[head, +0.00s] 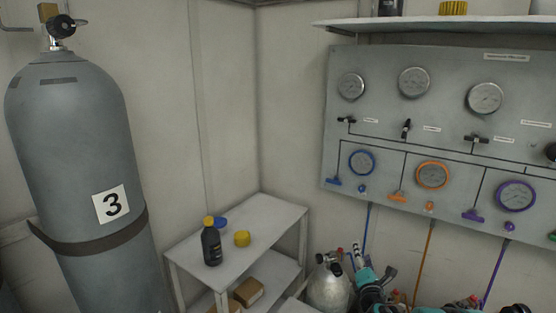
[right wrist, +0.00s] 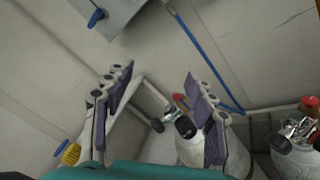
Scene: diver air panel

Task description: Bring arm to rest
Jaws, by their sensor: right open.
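My left gripper is in neither view.
A white shelf (head: 275,212) bears a dark bottle (head: 211,244) and a yellow cap (head: 242,238). A large grey tank (head: 75,140) marked 3 stands at left. The panel carries gauges, valves and blue, orange and purple hoses. A shelf (head: 440,21) juts above it.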

